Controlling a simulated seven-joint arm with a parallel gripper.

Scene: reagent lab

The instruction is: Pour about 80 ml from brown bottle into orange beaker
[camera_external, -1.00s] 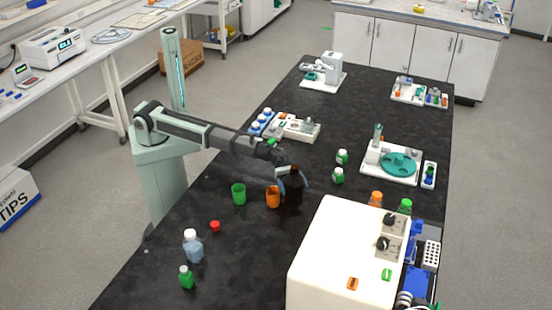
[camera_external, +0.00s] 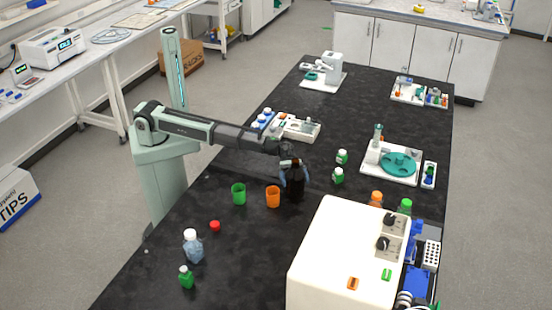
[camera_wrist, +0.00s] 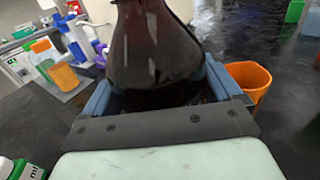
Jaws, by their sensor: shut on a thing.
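The brown bottle (camera_wrist: 155,55) is dark and stands large between my gripper's blue fingers in the wrist view. It also shows in the external view (camera_external: 295,187), where it looks roughly upright. My gripper (camera_external: 293,174) is shut on the bottle; in the wrist view, its fingers (camera_wrist: 160,90) sit on both sides of the body. The orange beaker (camera_external: 273,197) stands on the bench just left of the bottle in the external view. In the wrist view the beaker (camera_wrist: 250,79) is right of the gripper. Its contents are hidden.
A green beaker (camera_external: 239,194) stands left of the orange one. A red cap (camera_external: 215,226) lies nearby. Two green-and-white bottles (camera_external: 338,175) stand to the right. A large white machine (camera_external: 345,255) stands in front right. The black bench around the beakers has clear room.

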